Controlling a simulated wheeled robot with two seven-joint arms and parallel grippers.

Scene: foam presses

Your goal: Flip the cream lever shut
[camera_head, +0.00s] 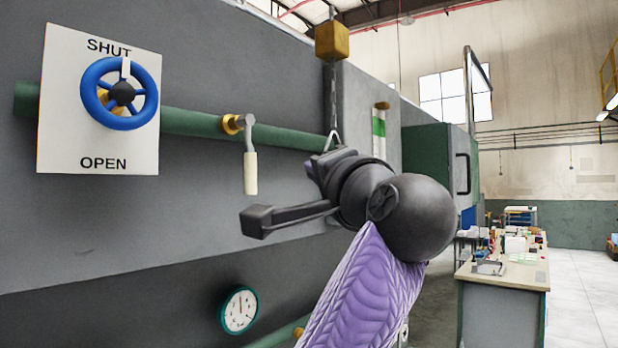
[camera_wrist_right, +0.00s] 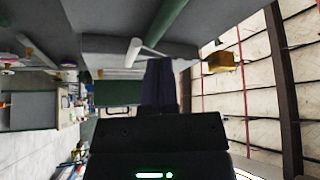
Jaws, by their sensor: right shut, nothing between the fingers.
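The cream lever (camera_head: 250,172) hangs straight down from a brass valve fitting (camera_head: 233,124) on the green pipe (camera_head: 195,123), across the pipe's line. My left gripper is not in view.
A blue handwheel (camera_head: 120,92) on a SHUT/OPEN plate (camera_head: 60,125) is at left. A triangular pull handle (camera_head: 333,141) hangs from a yellow box (camera_head: 332,42), close by my right gripper. A round gauge (camera_head: 240,310) is below. A workbench (camera_head: 500,280) stands at right.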

